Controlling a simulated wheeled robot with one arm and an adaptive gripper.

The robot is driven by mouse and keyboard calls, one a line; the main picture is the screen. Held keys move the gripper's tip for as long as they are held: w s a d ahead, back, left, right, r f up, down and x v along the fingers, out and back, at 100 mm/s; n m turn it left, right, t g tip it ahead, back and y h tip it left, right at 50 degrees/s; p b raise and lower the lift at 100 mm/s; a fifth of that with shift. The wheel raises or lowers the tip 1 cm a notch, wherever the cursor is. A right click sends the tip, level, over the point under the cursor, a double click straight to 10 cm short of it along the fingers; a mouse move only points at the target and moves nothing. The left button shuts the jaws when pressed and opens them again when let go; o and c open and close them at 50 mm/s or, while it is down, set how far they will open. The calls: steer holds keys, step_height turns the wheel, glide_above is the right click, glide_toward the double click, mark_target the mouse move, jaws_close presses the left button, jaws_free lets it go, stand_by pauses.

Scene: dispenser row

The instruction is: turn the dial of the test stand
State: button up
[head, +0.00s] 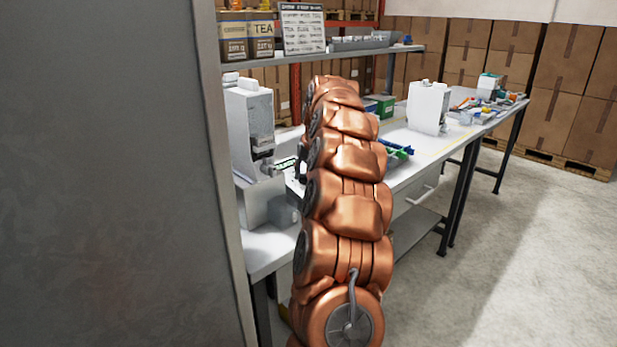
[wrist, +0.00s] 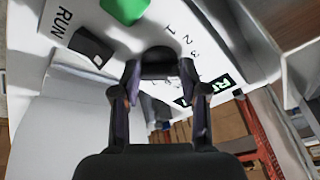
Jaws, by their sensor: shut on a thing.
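The test stand's white panel (wrist: 110,30) fills the upper part of the wrist view. It carries a green button (wrist: 124,8), a dark switch marked RUN (wrist: 90,46), printed numbers around the dial and a small display with green characters (wrist: 225,84). The dark dial (wrist: 158,56) sits between the fingertips of my gripper (wrist: 157,72), which is shut on it. The pointer of the dial cannot be made out. In the head view my copper-coloured arm hides most of the gripper and the dial.
The white workbench (head: 268,247) runs along the left and back. A white machine (head: 248,122) stands close left of my arm, another (head: 428,107) farther right. A grey panel (head: 105,180) blocks the left side. The floor (head: 500,250) at right is clear.

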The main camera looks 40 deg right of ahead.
steer(key=m+b, duration=0.1)
steer(key=m, duration=0.2)
steer(key=shift+w+m+g, duration=0.15)
steer(key=shift+m+g, duration=0.15)
steer(key=shift+w+a+m+g+h+b, duration=0.15)
steer(key=shift+m+b, duration=0.2)
steer(key=shift+m, duration=0.6)
steer(key=shift+s+d+m+g+h+b, duration=0.15)
steer(key=shift+m+b, duration=0.2)
steer(key=shift+m, duration=0.6)
steer(key=shift+w+a, duration=0.1)
steer(key=o, duration=1.1)
steer(key=shift+o, duration=0.2)
steer(key=shift+r, duration=0.15)
steer(key=v, duration=0.7)
steer(key=shift+r, duration=0.15)
